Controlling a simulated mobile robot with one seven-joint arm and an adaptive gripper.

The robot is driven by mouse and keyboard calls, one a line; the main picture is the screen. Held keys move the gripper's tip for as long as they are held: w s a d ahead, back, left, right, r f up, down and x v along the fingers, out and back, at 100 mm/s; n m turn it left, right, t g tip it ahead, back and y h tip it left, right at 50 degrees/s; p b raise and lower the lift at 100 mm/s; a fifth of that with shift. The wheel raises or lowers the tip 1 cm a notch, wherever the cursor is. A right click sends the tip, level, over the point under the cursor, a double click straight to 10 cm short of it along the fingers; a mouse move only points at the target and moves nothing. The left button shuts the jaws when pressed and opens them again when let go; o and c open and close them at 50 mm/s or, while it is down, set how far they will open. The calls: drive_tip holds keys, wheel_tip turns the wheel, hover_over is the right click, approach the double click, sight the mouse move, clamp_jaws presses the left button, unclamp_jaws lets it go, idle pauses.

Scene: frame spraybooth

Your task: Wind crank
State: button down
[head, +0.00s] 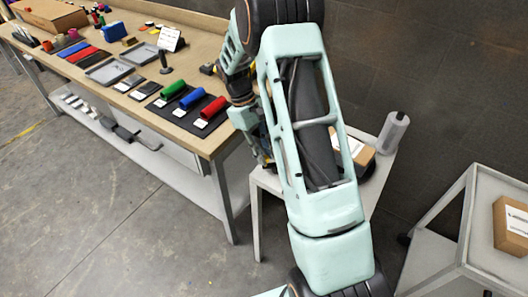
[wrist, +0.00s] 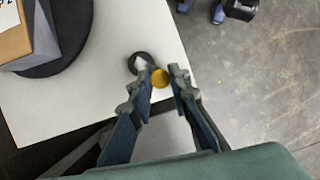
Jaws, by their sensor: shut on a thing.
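The crank shows in the wrist view as a yellow round knob (wrist: 160,78) beside a dark round hub (wrist: 140,63), near the edge of a pale table top (wrist: 112,25). My gripper (wrist: 164,80) has its two fingertips on either side of the knob and is shut on it. The crank's arm is mostly hidden by the fingers and the knob. In the head view my own arm covers most of the gripper and the crank. A black turntable (wrist: 72,45) with a cardboard box (wrist: 12,42) on it stands on the same table top.
In the head view, a long workbench (head: 225,130) with coloured rollers stands left of the small table (head: 268,181). A grey cylinder (head: 393,132) stands at its far right. A cart (head: 484,258) with a cardboard box (head: 511,226) stands at right. Bare floor lies front left.

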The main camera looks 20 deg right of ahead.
drive_tip(key=shift+s, duration=0.15)
drive_tip(key=c, duration=1.8)
unclamp_jaws()
drive_tip(key=v, duration=1.2)
